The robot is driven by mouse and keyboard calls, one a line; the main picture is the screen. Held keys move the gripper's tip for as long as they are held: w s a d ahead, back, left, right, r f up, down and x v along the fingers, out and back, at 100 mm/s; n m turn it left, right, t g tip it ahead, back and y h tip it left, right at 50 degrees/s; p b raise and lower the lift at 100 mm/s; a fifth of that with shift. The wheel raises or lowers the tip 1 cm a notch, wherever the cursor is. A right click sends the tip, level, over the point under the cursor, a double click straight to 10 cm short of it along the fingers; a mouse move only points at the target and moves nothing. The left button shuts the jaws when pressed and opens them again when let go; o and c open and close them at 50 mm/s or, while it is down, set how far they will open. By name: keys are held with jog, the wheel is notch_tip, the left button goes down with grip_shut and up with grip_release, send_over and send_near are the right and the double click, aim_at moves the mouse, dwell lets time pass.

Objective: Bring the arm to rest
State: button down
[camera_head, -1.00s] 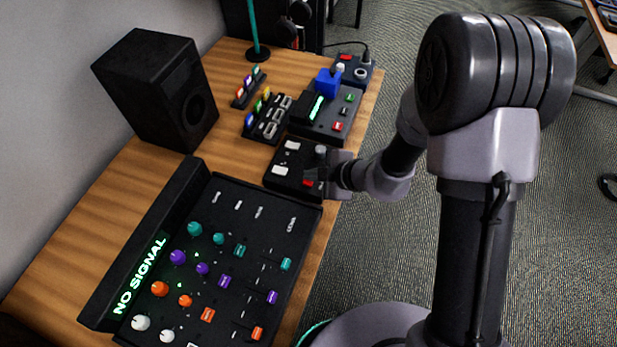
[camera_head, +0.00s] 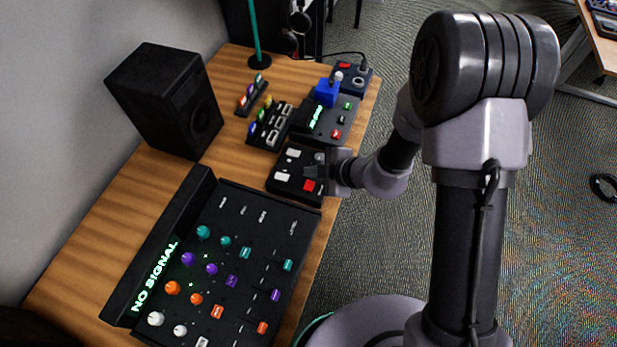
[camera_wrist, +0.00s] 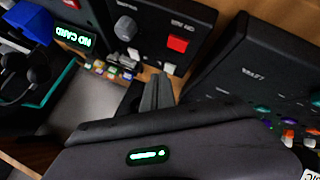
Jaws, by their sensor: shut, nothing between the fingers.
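In the wrist view the closed fingertips (camera_wrist: 156,92) point at the same black box, whose red button (camera_wrist: 178,43) and grey knob show just beyond. I cannot tell whether the fingertips touch the box.
A mixer (camera_head: 262,226) with a "NO SIGNAL" screen lies in front. A speaker (camera_head: 168,95), a connector rack (camera_head: 272,138), a device with a blue block (camera_head: 327,93) and a lamp stand (camera_head: 257,62) stand behind. Open floor (camera_head: 570,220) lies right of the desk.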

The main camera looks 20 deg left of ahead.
jog(key=shift+r+p, duration=0.6)
jog(key=shift+r, duration=0.3)
